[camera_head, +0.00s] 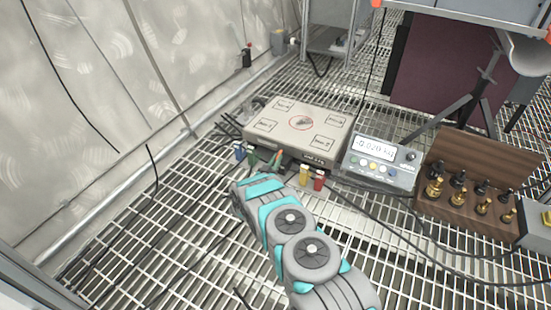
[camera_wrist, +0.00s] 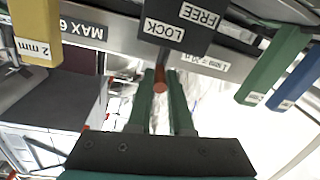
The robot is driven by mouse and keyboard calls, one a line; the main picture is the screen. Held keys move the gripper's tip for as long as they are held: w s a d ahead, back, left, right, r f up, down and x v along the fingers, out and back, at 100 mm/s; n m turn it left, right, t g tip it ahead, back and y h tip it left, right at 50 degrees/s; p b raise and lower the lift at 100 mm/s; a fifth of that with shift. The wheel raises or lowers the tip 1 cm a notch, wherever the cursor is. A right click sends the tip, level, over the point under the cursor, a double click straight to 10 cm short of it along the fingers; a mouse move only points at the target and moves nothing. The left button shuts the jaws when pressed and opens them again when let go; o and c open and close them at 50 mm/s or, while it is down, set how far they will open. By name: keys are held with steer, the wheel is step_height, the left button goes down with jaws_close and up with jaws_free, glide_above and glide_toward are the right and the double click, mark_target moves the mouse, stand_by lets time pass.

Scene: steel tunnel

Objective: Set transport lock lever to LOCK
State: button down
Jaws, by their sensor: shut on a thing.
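The transport lock lever (camera_wrist: 160,84) shows in the wrist view as a small orange-red rod below a dark label plate (camera_wrist: 180,22) reading LOCK and FREE. My gripper (camera_wrist: 164,78) has its two green fingers on either side of the lever, shut on it. The lever's tip lies between the fingertips, nearer the LOCK word than the FREE word. I cannot tell its exact setting. In the head view my gripper (camera_head: 272,160) reaches the front edge of the flat grey instrument (camera_head: 330,133); my wrist hides most of the lever area there.
Blue (camera_head: 239,151), yellow (camera_head: 304,175) and red (camera_head: 319,180) tabs stand along the instrument's front, with a green tab (camera_wrist: 272,62) close to my gripper. A display unit (camera_head: 383,163) and a wooden weight box (camera_head: 470,185) stand to the right. Cables cross the grating.

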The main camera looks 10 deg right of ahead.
steer(key=d+n+y, duration=0.1)
steer(key=n+y, duration=0.1)
steer(key=y, duration=0.2)
steer(key=d+n+t+y+p, duration=0.1)
steer(key=n+y, duration=0.2)
steer(key=y, duration=0.1)
steer(key=d+n+t+y, duration=0.1)
steer(key=n+y, duration=0.1)
steer(key=y, duration=0.1)
steer(key=shift+s+d+r+n+y+p, duration=0.1)
steer(key=shift+s+d+n+y+p, duration=0.2)
steer(key=shift+s+y+p, duration=0.1)
steer(key=shift+w, duration=0.1)
steer(key=c, duration=0.8)
jaws_free()
steer(key=shift+c, duration=0.2)
steer(key=s+d, duration=0.1)
steer(key=s, duration=0.6)
steer(key=shift+s+p, duration=0.35)
steer(key=shift+s, duration=0.05)
